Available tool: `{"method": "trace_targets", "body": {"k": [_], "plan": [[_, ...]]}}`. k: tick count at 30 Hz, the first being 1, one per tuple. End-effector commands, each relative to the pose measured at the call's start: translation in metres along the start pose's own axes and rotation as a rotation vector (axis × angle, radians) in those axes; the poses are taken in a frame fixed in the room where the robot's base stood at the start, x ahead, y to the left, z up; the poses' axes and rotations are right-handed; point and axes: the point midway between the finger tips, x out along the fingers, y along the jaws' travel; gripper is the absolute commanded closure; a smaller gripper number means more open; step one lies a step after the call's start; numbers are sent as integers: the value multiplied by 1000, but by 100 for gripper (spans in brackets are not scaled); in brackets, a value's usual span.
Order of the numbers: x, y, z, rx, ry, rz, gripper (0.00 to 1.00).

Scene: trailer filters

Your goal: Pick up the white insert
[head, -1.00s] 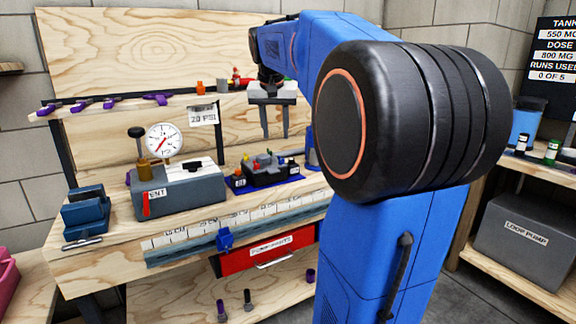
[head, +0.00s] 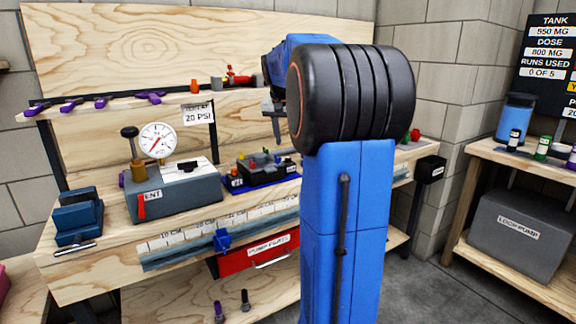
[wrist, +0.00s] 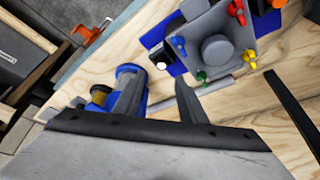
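No part is clearly recognisable as the white insert. In the wrist view a pale grey-white rod (wrist: 212,86) lies on the wooden bench, beside a grey block with coloured knobs (wrist: 216,50); I cannot tell if it is the insert. My gripper (wrist: 158,80) is open, its two fingers apart with nothing held between them. The left finger overlaps a blue cylindrical part (wrist: 132,72) in the picture. In the head view a gripper finger (head: 276,128) shows over the bench, right of the knobbed block (head: 262,168); my arm hides the rest.
A gauge (head: 157,140) on a grey box (head: 180,192) and a blue vise (head: 78,215) stand at the bench's left. A shelf above holds purple clamps (head: 110,101). A red drawer (head: 262,252) sits under the bench. The loop pump (head: 520,225) is at right.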

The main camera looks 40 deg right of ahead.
Motion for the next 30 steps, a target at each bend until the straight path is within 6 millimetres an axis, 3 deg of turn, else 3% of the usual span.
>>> {"method": "trace_targets", "body": {"k": [4,14,22,30], "plan": [[18,0,0,0,-1,1,62],[36,-1,2,-1,-2,1,62],[71,-3,3,0,-1,1,62],[76,-3,3,-1,-1,0,62]]}}
